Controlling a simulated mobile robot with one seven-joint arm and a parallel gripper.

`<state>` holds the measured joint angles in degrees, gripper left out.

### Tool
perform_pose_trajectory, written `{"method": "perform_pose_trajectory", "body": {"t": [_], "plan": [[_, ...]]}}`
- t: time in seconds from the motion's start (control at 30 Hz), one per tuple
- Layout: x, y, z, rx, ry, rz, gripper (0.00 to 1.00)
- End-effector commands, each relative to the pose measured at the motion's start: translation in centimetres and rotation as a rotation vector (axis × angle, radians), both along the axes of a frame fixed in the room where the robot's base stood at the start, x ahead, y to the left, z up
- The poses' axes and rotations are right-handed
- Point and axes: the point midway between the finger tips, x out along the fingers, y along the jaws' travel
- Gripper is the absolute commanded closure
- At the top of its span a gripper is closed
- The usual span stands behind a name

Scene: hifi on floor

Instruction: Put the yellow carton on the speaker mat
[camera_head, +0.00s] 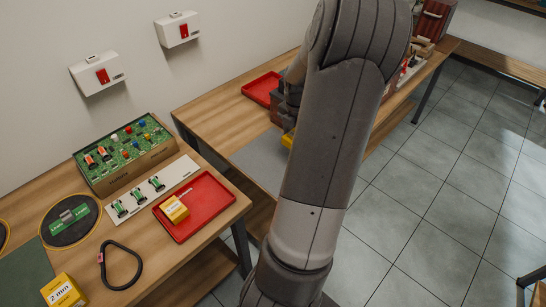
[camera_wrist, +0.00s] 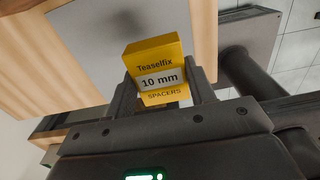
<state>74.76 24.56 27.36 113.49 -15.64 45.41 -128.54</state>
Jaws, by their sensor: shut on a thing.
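My gripper (camera_wrist: 164,92) is shut on a yellow carton (camera_wrist: 158,52) marked "Teaselfix 10 mm spacers", with one finger on each side of it. A small yellow part of this carton (camera_head: 287,141) shows beside my arm in the head view. A plain grey mat (camera_head: 252,154) lies on the far wooden table, partly hidden by my arm; a grey sheet (camera_wrist: 95,40) also shows behind the carton in the wrist view. I cannot tell for sure that it is the speaker mat, nor the gap between it and the carton.
A red tray (camera_head: 260,88) stands on the far table.

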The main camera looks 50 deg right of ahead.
Motion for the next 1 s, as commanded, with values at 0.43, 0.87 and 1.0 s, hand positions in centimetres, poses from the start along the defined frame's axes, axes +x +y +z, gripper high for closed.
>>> {"method": "perform_pose_trajectory", "body": {"t": [0.43,0.87,1.0], "plan": [[8.1,3.3,-5.4,0.004,0.001,0.003,0.73],[10.6,4.3,-8.6,0.003,0.002,-0.002,0.73],[10.6,4.2,-10.6,0.002,0.001,-0.002,0.73]]}}
